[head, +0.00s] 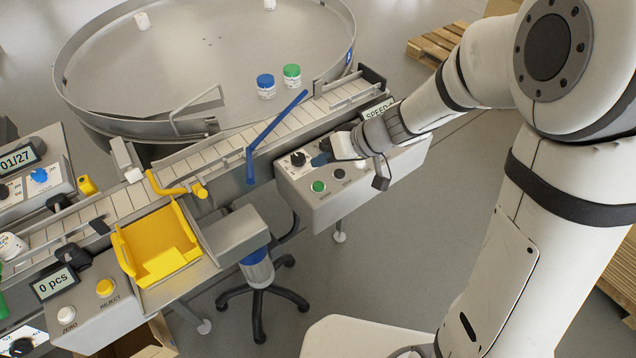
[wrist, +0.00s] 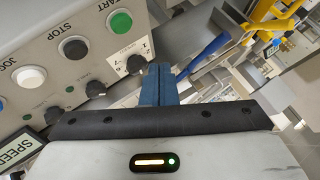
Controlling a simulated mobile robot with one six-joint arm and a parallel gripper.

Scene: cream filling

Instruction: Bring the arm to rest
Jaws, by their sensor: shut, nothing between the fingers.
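My gripper (head: 322,159) is at the front of the grey control box (head: 340,205) with the speed display. Its blue fingers (wrist: 158,85) are shut and empty in the wrist view. Their tips are close to a black knob with a numbered scale (wrist: 137,64); I cannot tell whether they touch it. The knob also shows in the head view (head: 298,159), left of the fingers. My arm (head: 435,100) reaches in from the right.
A green button (head: 318,186) sits on the same box. A conveyor (head: 220,150) with a blue bar (head: 275,125) runs behind it. A round turntable (head: 200,60) holds several jars. A yellow bin (head: 160,250) and stool (head: 257,270) stand left. Open floor (head: 400,260) lies in front.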

